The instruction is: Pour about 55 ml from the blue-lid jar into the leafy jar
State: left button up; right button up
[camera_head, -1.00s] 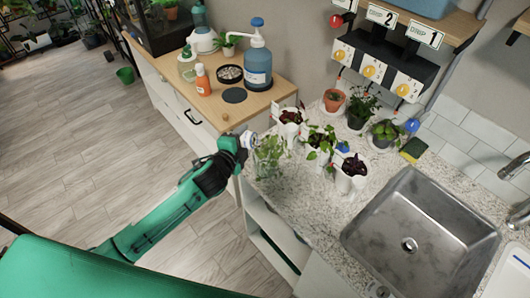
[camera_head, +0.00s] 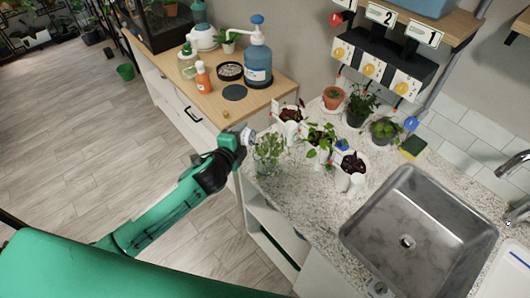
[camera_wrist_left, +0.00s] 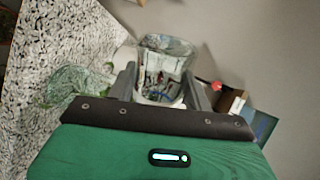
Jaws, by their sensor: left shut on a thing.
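My left gripper (camera_head: 249,137) is shut on a clear glass jar (camera_wrist_left: 165,62). In the left wrist view the jar sits between the two fingers, with its open rim facing up the picture and blurred shapes seen through the glass. I see no lid on it, and its liquid level cannot be told. In the head view it is small and mostly hidden by the gripper. The leafy jar (camera_head: 268,153), clear glass with green leaves, stands on the speckled counter just right of and below the gripper. It also shows in the left wrist view (camera_wrist_left: 72,88), left of the fingers. My right gripper is not in view.
Several potted plants stand close to the right, including a white pot (camera_head: 349,178) with a small blue thing (camera_head: 342,145) by it. A metal sink (camera_head: 420,235) lies farther right. A wooden cabinet top with a blue pump bottle (camera_head: 258,65) stands behind.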

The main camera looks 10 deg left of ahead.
pick_arm(q)
jog(key=shift+f+m+y, duration=0.2)
jog(key=shift+m+y, duration=0.1)
jog(key=shift+m, duration=0.2)
dwell(0.3)
jog(key=shift+d+r+m+p, duration=0.2)
jog(key=shift+m+p, duration=0.1)
jog(key=shift+p, duration=0.45)
